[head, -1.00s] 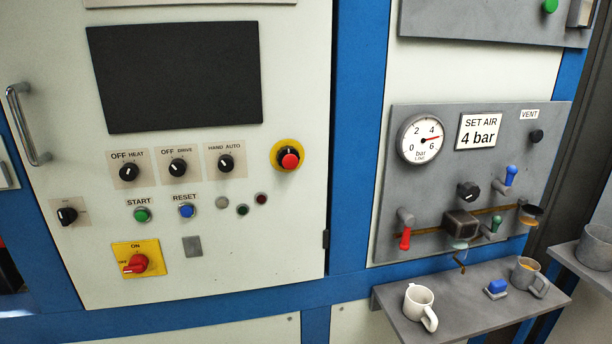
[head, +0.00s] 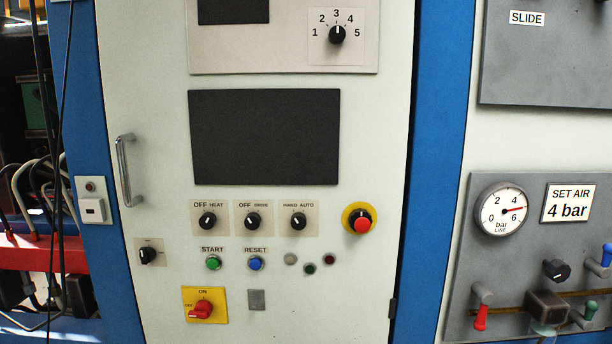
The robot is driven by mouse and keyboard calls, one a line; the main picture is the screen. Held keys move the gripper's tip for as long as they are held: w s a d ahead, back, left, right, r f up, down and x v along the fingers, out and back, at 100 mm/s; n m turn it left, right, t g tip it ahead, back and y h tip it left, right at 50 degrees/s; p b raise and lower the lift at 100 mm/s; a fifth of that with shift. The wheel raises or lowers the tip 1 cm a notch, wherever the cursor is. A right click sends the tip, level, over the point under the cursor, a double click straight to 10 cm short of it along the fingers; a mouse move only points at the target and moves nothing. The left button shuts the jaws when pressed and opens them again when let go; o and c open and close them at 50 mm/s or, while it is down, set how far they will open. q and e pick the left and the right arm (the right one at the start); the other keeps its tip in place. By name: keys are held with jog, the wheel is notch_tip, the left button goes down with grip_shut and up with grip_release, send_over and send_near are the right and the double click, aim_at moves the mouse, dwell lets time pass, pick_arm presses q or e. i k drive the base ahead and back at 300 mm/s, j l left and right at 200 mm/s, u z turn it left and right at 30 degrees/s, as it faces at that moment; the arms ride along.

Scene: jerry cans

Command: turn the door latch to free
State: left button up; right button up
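A pale cabinet door (head: 160,130) fills the middle of the head view and looks shut in its blue frame. A small black turn knob (head: 148,256) sits on a beige plate low at the door's left edge. It looks like the door latch, but its label is too small to read. Its grip appears to lie roughly sideways. A vertical metal pull handle (head: 129,170) is above it. Neither of my grippers is in view.
The door also carries a red and yellow main switch (head: 202,309), several selector knobs and a red emergency button (head: 361,222). Cables and a red beam (head: 50,258) are in an open bay at the left. A grey air panel (head: 460,270) is at the right.

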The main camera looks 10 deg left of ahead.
aim_at(147, 254)
jog(key=u, duration=1.3)
